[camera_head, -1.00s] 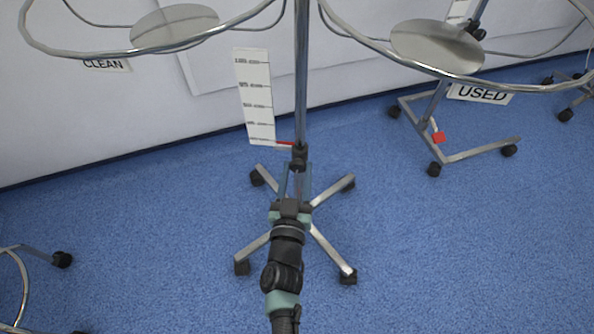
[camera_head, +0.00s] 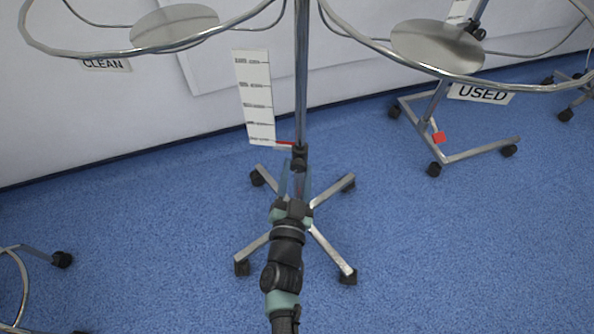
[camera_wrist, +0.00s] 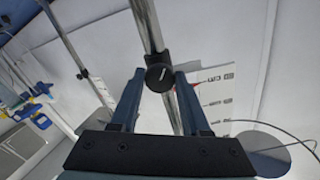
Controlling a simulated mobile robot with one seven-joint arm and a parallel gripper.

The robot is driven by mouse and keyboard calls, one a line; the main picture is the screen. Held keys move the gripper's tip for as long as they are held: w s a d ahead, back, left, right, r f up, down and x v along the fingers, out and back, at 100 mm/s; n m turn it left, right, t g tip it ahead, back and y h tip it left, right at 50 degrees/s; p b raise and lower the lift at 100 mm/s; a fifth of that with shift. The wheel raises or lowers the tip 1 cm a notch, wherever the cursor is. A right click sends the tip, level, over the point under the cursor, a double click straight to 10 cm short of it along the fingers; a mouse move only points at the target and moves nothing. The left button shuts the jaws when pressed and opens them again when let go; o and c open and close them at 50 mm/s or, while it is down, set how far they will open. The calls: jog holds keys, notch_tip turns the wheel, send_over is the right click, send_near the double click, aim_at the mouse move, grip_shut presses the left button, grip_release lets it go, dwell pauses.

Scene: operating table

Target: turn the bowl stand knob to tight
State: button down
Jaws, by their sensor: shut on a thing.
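The bowl stand has a bright metal pole (camera_head: 302,70) with a black collar (camera_head: 299,152) low on it. A round black knob (camera_wrist: 160,77) with a short pale mark on its face sticks out from the collar in the wrist view. My gripper (camera_head: 295,167) reaches up to the collar from below. In the wrist view, my gripper (camera_wrist: 159,78) has its two blue fingertips on either side of the knob, shut on it. The knob's face cannot be made out in the head view.
A white scale card (camera_head: 257,97) with a red pointer (camera_head: 286,143) stands beside the pole. Large metal rings (camera_head: 440,70) spread out above. The stand's wheeled legs (camera_head: 328,250) lie below.

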jog(key=m, duration=0.3)
jog(key=shift+m, duration=0.4)
jog(key=m+b, duration=0.1)
jog(key=m, duration=0.2)
jog(key=shift+m, duration=0.3)
jog(key=m+b, duration=0.1)
jog(key=m, duration=0.2)
jog(key=shift+m, duration=0.4)
jog(key=m, duration=0.3)
jog(key=shift+m+b, duration=0.3)
jog(key=shift+b, duration=0.1)
jog(key=m+b, duration=0.1)
jog(key=m, duration=0.2)
jog(key=shift+m, duration=0.3)
jog(key=m+b, duration=0.1)
jog(key=m, duration=0.2)
jog(key=shift+m, duration=0.3)
jog(key=m, duration=0.3)
jog(key=shift+m+b, duration=0.3)
jog(key=shift+b, duration=0.05)
jog(key=shift+m+b, duration=0.4)
jog(key=shift+m, duration=1.4)
jog(key=shift+r, duration=0.1)
